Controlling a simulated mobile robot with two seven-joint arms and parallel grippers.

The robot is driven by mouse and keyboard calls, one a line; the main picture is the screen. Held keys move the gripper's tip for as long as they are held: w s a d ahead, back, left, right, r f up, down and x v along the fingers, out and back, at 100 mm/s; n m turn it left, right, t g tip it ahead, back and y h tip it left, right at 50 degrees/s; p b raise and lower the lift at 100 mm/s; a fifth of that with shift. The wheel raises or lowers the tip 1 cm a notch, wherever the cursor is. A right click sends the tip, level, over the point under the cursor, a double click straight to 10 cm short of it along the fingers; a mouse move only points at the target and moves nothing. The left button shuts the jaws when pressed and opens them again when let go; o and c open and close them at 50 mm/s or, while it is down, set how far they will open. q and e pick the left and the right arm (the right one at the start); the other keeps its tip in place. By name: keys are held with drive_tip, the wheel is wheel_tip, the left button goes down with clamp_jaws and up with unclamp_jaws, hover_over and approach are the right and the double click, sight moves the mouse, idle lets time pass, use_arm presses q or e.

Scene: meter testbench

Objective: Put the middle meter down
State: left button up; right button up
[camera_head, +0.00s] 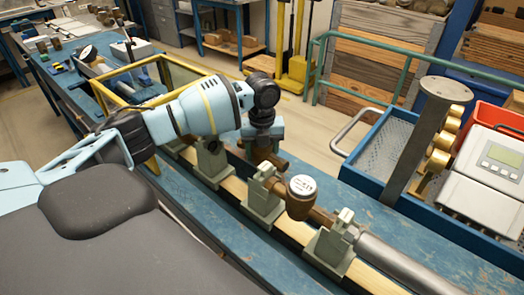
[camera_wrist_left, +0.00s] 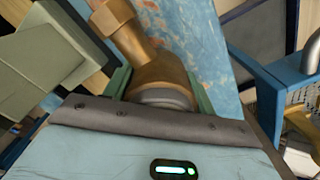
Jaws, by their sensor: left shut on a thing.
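My left gripper (camera_head: 263,138) comes in from the left above the bench's meter row and points down. It is shut on a brown brass meter (camera_head: 270,158), mostly hidden by the gripper in the head view. Another brown meter (camera_head: 302,188) with a white dial stands in line between grey-green clamps, nearer the front right. My right gripper is not in view.
Grey-green clamp blocks (camera_head: 264,203) stand along a wooden rail on the blue bench (camera_head: 400,262). A grey pipe (camera_head: 400,268) extends at front right. A blue tray (camera_head: 375,145) with a grey post (camera_head: 428,140), brass fittings and a display box (camera_head: 490,165) lies to the right.

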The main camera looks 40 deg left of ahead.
use_arm(q)
drive_tip(key=o, duration=1.5)
wheel_tip(320, 180, up, 12)
drive_tip(key=shift+r, duration=0.1)
